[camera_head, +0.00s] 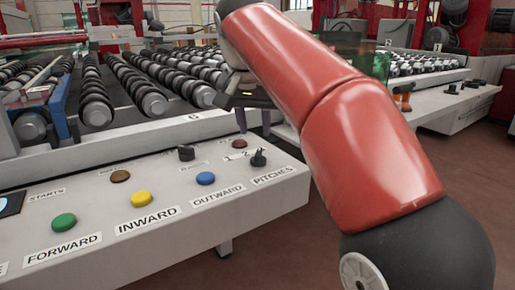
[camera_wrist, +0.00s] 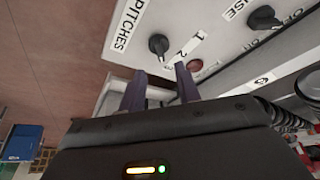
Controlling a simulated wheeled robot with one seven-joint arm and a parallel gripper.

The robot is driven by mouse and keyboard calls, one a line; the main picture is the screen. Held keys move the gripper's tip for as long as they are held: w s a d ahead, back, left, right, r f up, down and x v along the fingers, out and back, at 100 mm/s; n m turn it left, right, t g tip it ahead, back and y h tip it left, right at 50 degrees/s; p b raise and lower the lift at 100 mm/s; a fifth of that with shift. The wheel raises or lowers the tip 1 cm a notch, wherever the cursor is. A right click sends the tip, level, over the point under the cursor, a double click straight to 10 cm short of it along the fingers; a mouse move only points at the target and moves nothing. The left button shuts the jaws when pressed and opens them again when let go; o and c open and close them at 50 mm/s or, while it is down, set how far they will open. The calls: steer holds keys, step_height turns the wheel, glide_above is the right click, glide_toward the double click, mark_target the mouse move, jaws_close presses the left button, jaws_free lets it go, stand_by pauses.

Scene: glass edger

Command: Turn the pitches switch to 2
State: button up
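The pitches switch (camera_head: 258,158) is a small black knob at the right end of the white control panel (camera_head: 150,245), above the PITCHES label (camera_head: 273,175). Marks 1 and 2 lie on a pale strip beside it. The knob also shows in the wrist view (camera_wrist: 158,44), with the 2 mark (camera_wrist: 181,54) close by. I cannot tell surely which number it points to. My gripper (camera_wrist: 161,76) is open and empty, its two dark purple fingers apart. It is near the knob but not around it.
A red button (camera_head: 239,143) and another black knob (camera_head: 186,153) sit close to the switch. Blue (camera_head: 205,178), yellow (camera_head: 141,199) and green (camera_head: 64,222) buttons line the panel. A roller conveyor (camera_head: 150,98) lies behind. The floor right of the panel's end is open.

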mark_target(258, 152)
steer(key=b+x, duration=0.2)
steer(key=x, duration=0.5)
steer(key=shift+w+f, duration=0.1)
steer(key=shift+f, duration=0.1)
steer(key=shift+d, duration=0.1)
jaws_close()
